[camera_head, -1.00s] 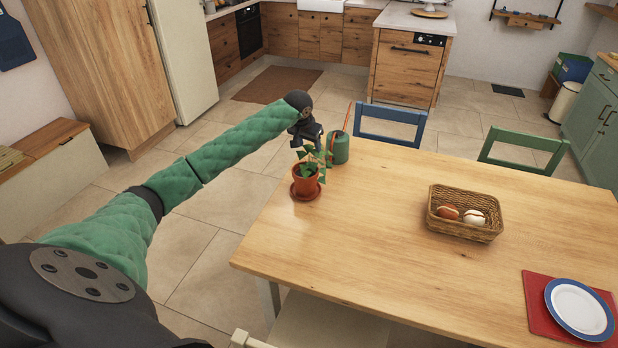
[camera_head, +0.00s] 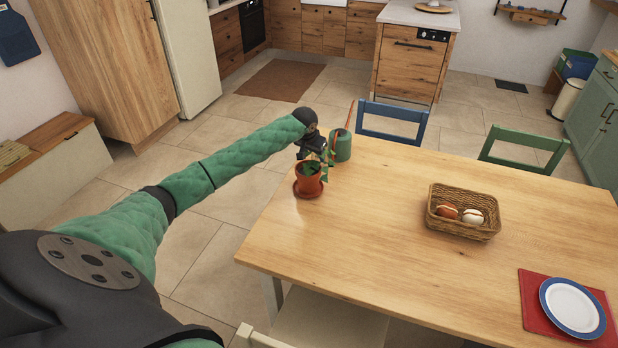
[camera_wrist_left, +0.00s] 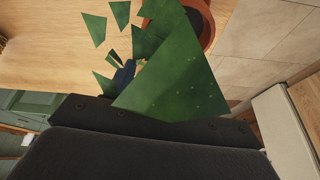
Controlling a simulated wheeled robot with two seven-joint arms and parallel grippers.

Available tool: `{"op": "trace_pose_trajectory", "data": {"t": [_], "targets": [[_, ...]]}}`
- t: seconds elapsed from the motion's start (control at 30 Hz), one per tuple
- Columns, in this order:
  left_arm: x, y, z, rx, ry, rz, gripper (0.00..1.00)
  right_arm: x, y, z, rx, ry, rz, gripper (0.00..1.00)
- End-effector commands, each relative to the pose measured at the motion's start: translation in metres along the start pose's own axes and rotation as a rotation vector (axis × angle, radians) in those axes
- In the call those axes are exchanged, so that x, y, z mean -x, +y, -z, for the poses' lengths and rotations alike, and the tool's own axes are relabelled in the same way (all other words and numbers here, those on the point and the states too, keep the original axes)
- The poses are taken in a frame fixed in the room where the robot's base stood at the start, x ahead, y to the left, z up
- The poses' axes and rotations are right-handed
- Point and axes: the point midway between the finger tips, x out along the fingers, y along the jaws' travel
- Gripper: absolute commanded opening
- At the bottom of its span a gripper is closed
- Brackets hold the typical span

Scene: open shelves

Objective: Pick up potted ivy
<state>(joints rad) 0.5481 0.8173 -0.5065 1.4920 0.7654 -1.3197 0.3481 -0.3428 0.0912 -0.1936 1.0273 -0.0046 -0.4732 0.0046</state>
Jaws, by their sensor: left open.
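The potted ivy (camera_head: 308,182) stands upright in a terracotta pot on a saucer at the table's far left corner. My left gripper (camera_head: 322,156) is open at the ivy's leaves, just above and behind the pot's rim. It hides part of the foliage in the head view. In the left wrist view large green leaves (camera_wrist_left: 178,75) fill the middle, and the pot's rim (camera_wrist_left: 207,22) shows at the top. Contact between the fingers and the plant cannot be told. My right gripper is not in view.
A green canister (camera_head: 341,147) stands close behind the ivy on the wooden table (camera_head: 370,240). A wicker basket (camera_head: 460,229) with a few round items and a plate (camera_head: 573,307) on a red mat lie to the right. Blue and green chairs stand behind. The table's middle is clear.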

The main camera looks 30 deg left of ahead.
Motion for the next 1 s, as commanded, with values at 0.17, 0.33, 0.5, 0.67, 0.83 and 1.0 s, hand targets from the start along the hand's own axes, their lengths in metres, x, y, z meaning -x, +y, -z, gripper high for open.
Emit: {"op": "trace_pose_trajectory", "data": {"t": [0.17, 0.33, 0.5, 0.67, 0.83, 1.0], "targets": [[0.0001, 0.0001, -0.0001, 0.000, 0.000, 0.000, 0.38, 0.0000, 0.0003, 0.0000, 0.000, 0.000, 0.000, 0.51], [0.0001, 0.0001, -0.0001, 0.000, 0.000, 0.000, 0.05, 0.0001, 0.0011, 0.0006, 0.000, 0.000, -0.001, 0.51], [0.0001, 0.0001, -0.0001, 0.000, 0.000, 0.000, 0.00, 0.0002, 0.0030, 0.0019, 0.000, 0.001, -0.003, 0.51], [0.0001, 0.0001, -0.0001, 0.000, 0.000, 0.000, 0.00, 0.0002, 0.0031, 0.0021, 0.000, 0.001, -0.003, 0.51], [0.0001, 0.0001, -0.0001, 0.000, 0.000, 0.000, 0.00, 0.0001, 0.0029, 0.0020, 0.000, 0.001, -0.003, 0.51], [0.0001, 0.0001, -0.0001, 0.000, 0.000, 0.000, 0.00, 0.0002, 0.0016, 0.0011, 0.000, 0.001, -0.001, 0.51]]}}
